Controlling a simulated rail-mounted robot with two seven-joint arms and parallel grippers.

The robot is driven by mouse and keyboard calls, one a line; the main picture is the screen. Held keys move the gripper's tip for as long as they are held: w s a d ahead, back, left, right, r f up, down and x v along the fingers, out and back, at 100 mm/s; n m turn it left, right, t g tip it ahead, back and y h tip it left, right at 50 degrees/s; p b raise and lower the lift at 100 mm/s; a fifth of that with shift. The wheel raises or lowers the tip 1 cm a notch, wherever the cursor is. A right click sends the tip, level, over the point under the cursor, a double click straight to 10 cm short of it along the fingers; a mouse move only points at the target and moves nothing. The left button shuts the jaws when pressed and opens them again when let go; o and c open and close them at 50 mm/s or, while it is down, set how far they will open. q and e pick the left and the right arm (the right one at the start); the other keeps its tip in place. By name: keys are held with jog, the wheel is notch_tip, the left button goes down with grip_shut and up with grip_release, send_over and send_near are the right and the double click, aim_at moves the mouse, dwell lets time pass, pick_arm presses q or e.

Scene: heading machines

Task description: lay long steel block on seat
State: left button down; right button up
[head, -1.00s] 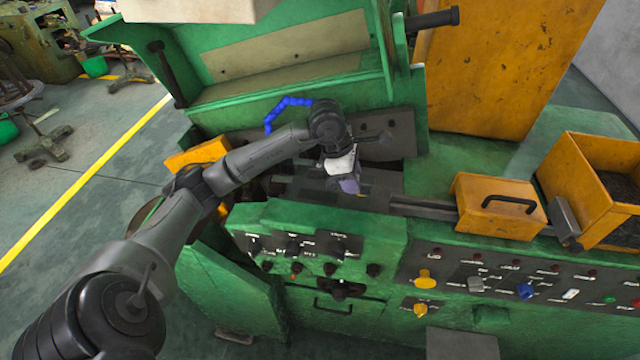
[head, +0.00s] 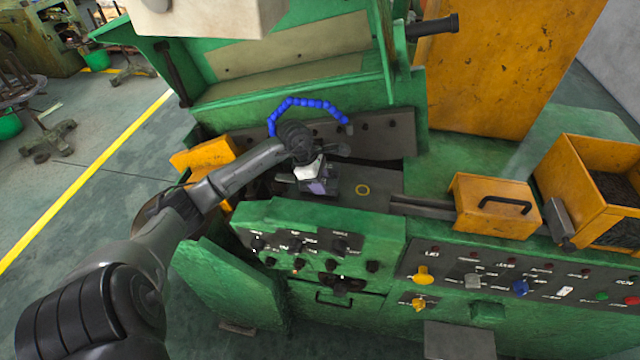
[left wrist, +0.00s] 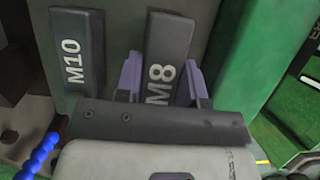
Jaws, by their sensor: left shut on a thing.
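In the left wrist view, a dark grey steel block marked M8 (left wrist: 169,50) stands between the purple fingers of my left gripper (left wrist: 160,82), which is shut on it. A second dark block, marked M10 (left wrist: 77,50), stands to its left, apart from the fingers. In the head view my left gripper (head: 318,187) is low over the machine's dark bed, and it hides most of the block. My right gripper is out of view.
A blue segmented hose (head: 300,103) arches behind the gripper. The green control panel (head: 310,243) stands in front of the bed. A yellow box with a handle (head: 495,205) and a yellow bin (head: 590,185) are at right. The green hood (head: 280,75) rises behind.

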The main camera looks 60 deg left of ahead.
pick_arm(q)
jog(key=shift+f, duration=0.85)
jog(key=shift+f, duration=0.1)
jog(key=c, duration=0.7)
grip_release()
